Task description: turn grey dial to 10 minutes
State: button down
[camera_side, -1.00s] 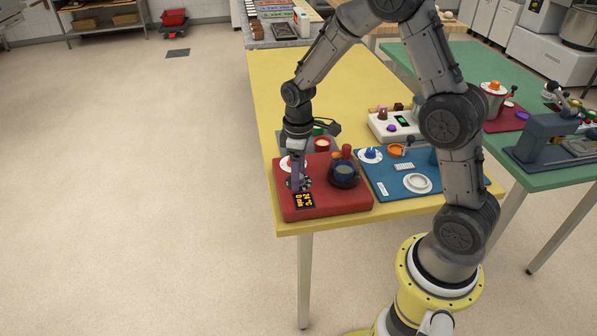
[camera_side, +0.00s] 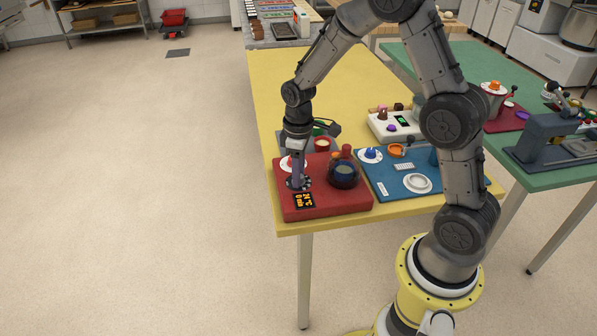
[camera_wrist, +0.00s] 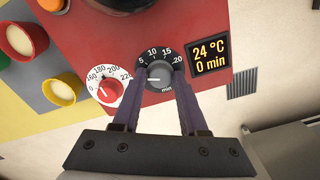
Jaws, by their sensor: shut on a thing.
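The grey dial (camera_wrist: 158,75) sits on the red unit (camera_side: 340,202), with a dark scale ring marked 5, 10, 15, 20 and "min". Its white pointer line points left, at the low end of the scale before 5. My gripper (camera_wrist: 157,82) has its purple fingers on either side of the dial and is shut on it. In the side view the gripper (camera_side: 299,182) hides most of the dial. The display (camera_wrist: 210,57) beside the dial reads 24 °C and 0 min; it also shows in the side view (camera_side: 304,200).
A red temperature dial (camera_wrist: 110,91) on a white scale sits close beside the grey dial. A dark round pot (camera_side: 344,174) stands on the same unit. A blue board (camera_side: 400,187) with a blue knob and white ring lies to the right.

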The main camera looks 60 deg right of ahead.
jog(key=m, duration=1.3)
jog(key=shift+m, duration=0.3)
dwell(0.3)
jog(key=shift+c, duration=2.2)
grip_release()
jog(key=shift+r, duration=0.15)
notch_tip(320, 180, up, 14)
